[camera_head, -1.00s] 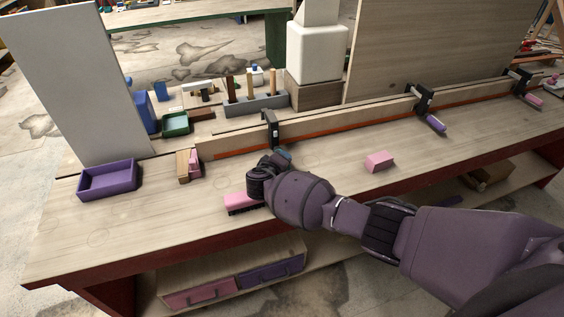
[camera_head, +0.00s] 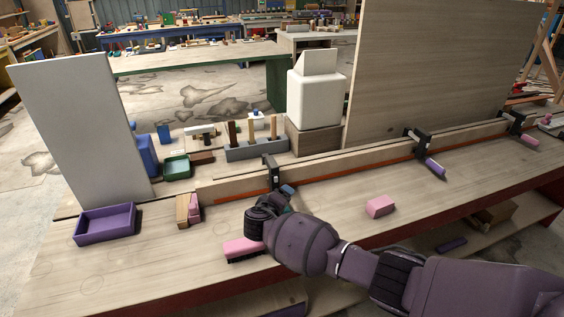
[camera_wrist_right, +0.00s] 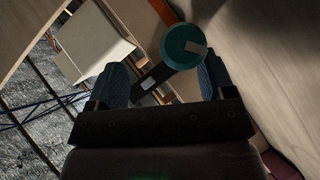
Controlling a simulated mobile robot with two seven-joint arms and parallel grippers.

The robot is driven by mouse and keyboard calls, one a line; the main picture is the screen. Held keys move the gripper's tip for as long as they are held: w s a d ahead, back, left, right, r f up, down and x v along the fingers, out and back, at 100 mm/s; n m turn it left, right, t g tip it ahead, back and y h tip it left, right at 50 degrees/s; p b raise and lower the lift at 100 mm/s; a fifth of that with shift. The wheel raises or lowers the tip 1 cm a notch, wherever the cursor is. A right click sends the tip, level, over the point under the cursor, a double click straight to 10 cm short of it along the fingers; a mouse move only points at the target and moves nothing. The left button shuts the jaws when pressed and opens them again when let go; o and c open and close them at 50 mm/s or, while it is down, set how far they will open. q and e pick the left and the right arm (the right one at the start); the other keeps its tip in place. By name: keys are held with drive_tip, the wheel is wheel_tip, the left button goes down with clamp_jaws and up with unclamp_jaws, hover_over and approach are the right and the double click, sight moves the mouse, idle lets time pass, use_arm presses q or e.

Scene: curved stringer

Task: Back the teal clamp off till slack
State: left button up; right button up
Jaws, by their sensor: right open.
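The leftmost clamp (camera_head: 272,172) stands on the long wooden strip at the bench, its dark upright showing in the head view. Its teal round handle (camera_wrist_right: 184,46) shows end-on in the right wrist view, with a pale mark on it and the dark clamp bar behind. My right gripper (camera_wrist_right: 162,76) is open, with its blue-padded fingers apart on either side of the handle's line. The handle appears toward or just beyond the fingertips; I cannot tell whether they touch it. In the head view my right gripper (camera_head: 284,193) hides most of the handle. My left gripper is not in view.
Two more clamps (camera_head: 425,154) (camera_head: 519,128) with purple and pink handles hold the strip further right. A pink brush (camera_head: 240,248) lies close to my right wrist. A pink block (camera_head: 380,206) and a purple tray (camera_head: 105,223) are on the bench.

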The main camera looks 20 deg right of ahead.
wheel_tip(320, 180, up, 17)
drive_tip(key=shift+d+r, duration=0.15)
drive_tip(key=shift+d, duration=0.1)
idle(0.4)
